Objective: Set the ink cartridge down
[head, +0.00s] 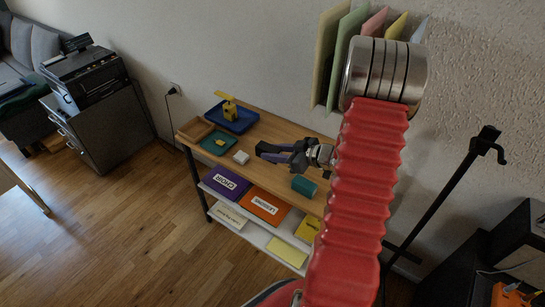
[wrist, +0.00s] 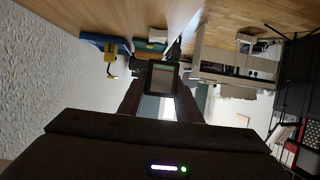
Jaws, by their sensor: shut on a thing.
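My gripper (head: 270,151) is over the wooden top of a shelf unit (head: 268,128) in the head view, with its fingers pointing left. In the wrist view, my gripper (wrist: 158,100) is shut on a small dark block with a grey-green face, which I take for the ink cartridge (wrist: 161,80). The cartridge sits between the fingertips. In the head view it is hard to tell apart from the dark fingers. I cannot tell whether it touches the shelf top.
Labelled folders lie below. A black stand (head: 436,205) rises at right.

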